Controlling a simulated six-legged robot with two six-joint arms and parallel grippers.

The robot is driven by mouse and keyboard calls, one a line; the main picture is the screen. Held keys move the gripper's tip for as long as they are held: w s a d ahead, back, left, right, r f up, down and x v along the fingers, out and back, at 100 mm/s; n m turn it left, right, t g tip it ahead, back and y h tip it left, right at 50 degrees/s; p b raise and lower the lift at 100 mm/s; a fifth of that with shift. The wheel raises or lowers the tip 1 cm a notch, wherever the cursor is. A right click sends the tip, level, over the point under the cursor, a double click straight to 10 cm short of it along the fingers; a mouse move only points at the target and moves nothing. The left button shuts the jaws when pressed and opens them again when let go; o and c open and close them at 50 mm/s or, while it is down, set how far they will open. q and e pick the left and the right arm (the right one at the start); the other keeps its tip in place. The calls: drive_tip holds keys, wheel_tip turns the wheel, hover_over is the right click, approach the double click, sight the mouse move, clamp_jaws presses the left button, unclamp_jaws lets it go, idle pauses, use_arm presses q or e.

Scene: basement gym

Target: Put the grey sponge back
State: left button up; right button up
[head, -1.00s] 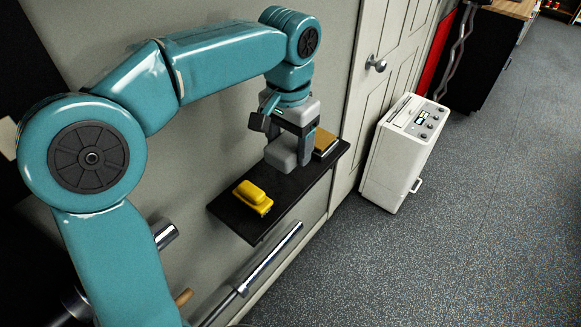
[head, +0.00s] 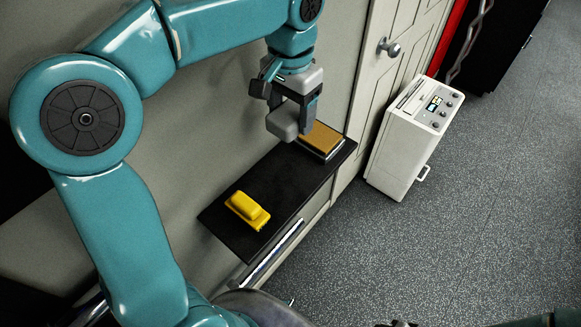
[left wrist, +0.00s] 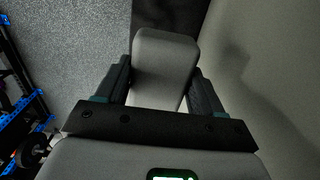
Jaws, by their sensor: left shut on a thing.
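The grey sponge (head: 283,122) is a light grey block held in my left gripper (head: 294,116). In the left wrist view the sponge (left wrist: 163,62) sits between the two dark fingers of the gripper (left wrist: 162,85), which press on its sides. In the head view it overlaps the back edge of the black wall shelf (head: 281,180), left of a tan-topped block. It appears to be above the shelf, though the exact gap cannot be told. My right gripper does not show.
A yellow brush-like block (head: 247,210) lies on the shelf's near end. The tan-topped block (head: 322,138) rests at its far end. Bare shelf lies between them. A white cabinet-like machine (head: 411,137) stands on the floor to the right, beside a door (head: 365,85).

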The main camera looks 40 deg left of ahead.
use_arm(q)
hover_over(289, 179)
wheel_tip(289, 179, down, 13)
drive_tip(key=shift+w+r, duration=0.1)
drive_tip(key=shift+f, duration=0.25)
wheel_tip(289, 179, down, 4)
drive_tip(key=shift+w+f, duration=0.1)
drive_tip(key=shift+f, duration=0.1)
drive_tip(key=shift+s, duration=0.2)
drive_tip(key=shift+f+b, duration=0.15)
drive_tip(key=shift+b, duration=0.2)
drive_tip(key=o, duration=1)
drive_tip(key=shift+w, duration=0.15)
